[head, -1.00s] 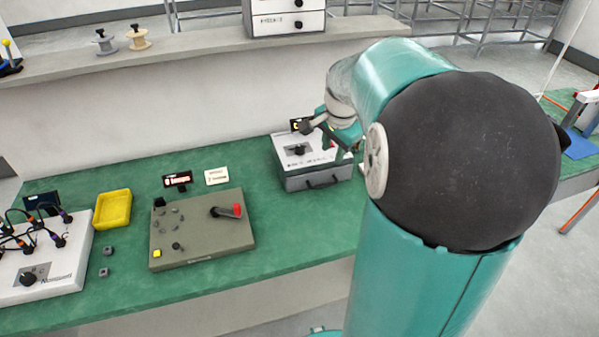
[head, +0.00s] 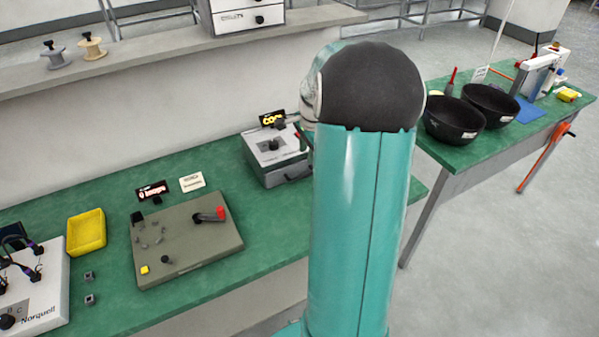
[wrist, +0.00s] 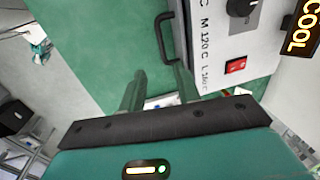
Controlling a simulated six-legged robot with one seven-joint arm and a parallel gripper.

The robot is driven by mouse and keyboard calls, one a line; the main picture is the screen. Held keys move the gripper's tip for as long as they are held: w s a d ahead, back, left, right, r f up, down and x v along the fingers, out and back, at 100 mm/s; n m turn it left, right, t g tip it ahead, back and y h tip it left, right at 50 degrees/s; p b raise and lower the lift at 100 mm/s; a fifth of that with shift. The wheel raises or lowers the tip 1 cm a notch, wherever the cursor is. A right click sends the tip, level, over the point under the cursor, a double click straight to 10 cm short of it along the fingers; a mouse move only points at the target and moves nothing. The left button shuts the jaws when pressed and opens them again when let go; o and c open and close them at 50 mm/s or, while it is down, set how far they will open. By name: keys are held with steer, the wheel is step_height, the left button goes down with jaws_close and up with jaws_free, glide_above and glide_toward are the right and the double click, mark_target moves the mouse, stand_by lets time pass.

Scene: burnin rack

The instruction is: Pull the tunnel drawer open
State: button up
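The tunnel unit (head: 262,160) is a white and grey box on the green bench, with a dark knob on top and a lit "COOL" display (wrist: 302,28). Its drawer front (head: 283,178) carries a dark handle (head: 297,177), partly hidden by my arm in the head view. The drawer looks shut. In the wrist view, the black handle (wrist: 162,38) stands out from the unit's side. My gripper (wrist: 158,84) is open, with its two green fingers apart and the handle beyond their tips, not between them. In the head view my arm hides the gripper.
A grey-brown panel (head: 180,262) with a red-tipped lever, a yellow tray (head: 87,232) and a white instrument (head: 40,300) are on the bench to the left. Two black bowls (head: 455,118) stand on another bench at right. Open floor lies between the benches.

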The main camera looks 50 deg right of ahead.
mark_target(302, 176)
steer(key=f, duration=0.3)
steer(key=w+f, duration=0.1)
steer(key=f, duration=0.3)
steer(key=w+f, duration=0.1)
steer(key=f, duration=0.2)
steer(key=shift+w+d+f, duration=0.15)
steer(key=shift+f, duration=0.05)
jaws_close()
